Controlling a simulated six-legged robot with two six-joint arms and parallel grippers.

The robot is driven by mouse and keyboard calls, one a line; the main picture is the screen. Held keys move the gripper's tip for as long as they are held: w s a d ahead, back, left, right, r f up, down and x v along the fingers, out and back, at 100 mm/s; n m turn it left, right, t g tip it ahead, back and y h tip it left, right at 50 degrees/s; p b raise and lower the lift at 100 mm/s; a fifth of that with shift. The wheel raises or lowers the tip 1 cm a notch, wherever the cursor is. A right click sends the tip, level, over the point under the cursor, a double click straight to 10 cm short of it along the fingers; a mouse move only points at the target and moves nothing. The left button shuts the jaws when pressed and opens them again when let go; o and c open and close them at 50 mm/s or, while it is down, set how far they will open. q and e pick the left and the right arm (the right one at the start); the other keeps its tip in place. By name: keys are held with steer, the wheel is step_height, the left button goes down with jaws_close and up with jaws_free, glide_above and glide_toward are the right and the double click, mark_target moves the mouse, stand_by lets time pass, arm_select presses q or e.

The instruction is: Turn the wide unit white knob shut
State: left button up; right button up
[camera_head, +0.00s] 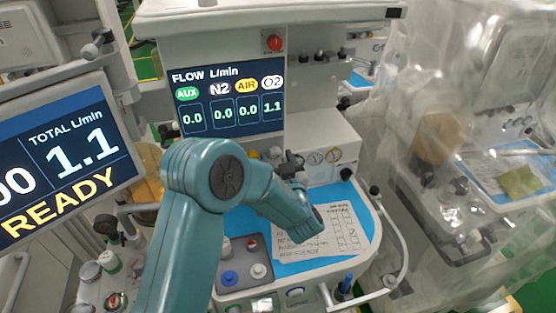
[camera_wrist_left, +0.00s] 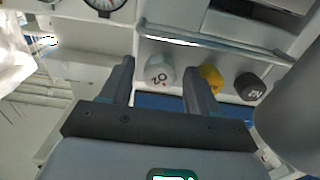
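The white knob marked O2 (camera_wrist_left: 158,72) sits on the machine front in the left wrist view. My left gripper (camera_wrist_left: 158,85) is open, with one finger on each side of this knob. I see no clear contact between fingers and knob. In the head view my left gripper (camera_head: 290,164) is at the machine front below the flow display (camera_head: 228,97), and I cannot make out the white knob clearly there. The display reads 1.1 for O2 and 0.0 for AUX, N2 and AIR. My right gripper is not in view.
A yellow knob (camera_wrist_left: 210,78) and a black N2 knob (camera_wrist_left: 249,87) stand right of the white one. A rail (camera_wrist_left: 215,43) runs above them. A blue work surface (camera_head: 352,205) with a paper checklist (camera_head: 318,240) lies below. A plastic-covered cart (camera_head: 450,200) stands at right.

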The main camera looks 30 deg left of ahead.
arm_select(q)
steer(key=c, duration=0.9)
steer(key=m, duration=0.3)
steer(key=shift+r+m, duration=0.1)
steer(key=shift+m, duration=0.3)
steer(key=shift+m+p, duration=0.6)
steer(key=shift+m, duration=1.9)
steer(key=o, duration=1.1)
steer(key=shift+s, duration=0.1)
steer(key=shift+c, duration=0.2)
